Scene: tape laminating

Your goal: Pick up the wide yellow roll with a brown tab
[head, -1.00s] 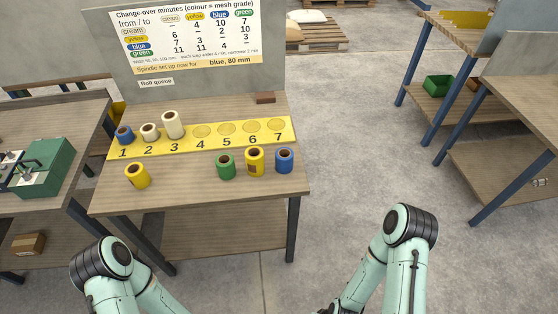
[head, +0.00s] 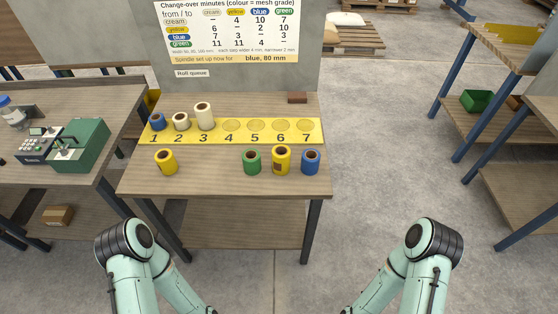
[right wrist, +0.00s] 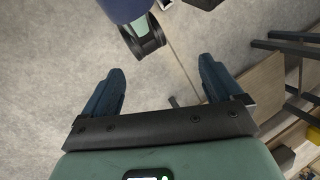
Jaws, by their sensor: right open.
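The taller yellow roll (head: 281,161) stands upright near the front right of the middle table, between the green and blue rolls, with a brown patch low on its side. A shorter yellow roll (head: 165,163) stands at the table's front left; whether it has a tab is too small to tell. My right gripper (right wrist: 161,70) shows in the right wrist view, open and empty above the floor, away from the rolls. My left gripper is out of view; only its arm shows in the head view.
A yellow strip (head: 270,137) numbered 1 to 7 holds a blue roll (head: 157,121) and two cream rolls (head: 204,116) at 1 to 3; 4 to 7 are empty. A green roll (head: 251,162) and blue roll (head: 310,162) flank the taller yellow one.

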